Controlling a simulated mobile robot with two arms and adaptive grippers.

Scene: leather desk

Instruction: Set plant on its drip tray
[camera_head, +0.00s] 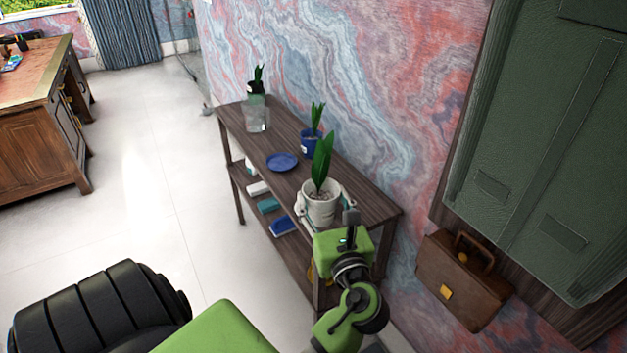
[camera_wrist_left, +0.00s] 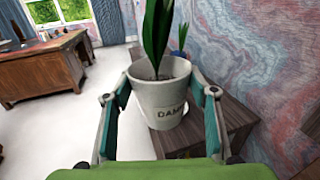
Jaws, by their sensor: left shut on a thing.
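A white pot (camera_head: 320,210) with a tall green plant stands between the fingers of my left gripper (camera_head: 323,204) at the near end of a dark wooden shelf. My left gripper is shut on the pot, one finger on each side. In the left wrist view the pot (camera_wrist_left: 160,97) is upright, with dark lettering on its front. A white rim (camera_wrist_left: 181,105) shows low behind it; I cannot tell if it is a saucer. A round blue dish (camera_head: 282,162) lies empty on the shelf top, farther along. My right gripper is not in view.
A blue pot with a plant (camera_head: 311,143) stands behind the blue dish. A dark potted plant (camera_head: 256,86) and a clear glass vessel (camera_head: 257,117) are at the far end. Books (camera_head: 268,205) lie on the lower shelf (camera_head: 247,176). The wall is close behind; a brown briefcase (camera_head: 461,281) is at right.

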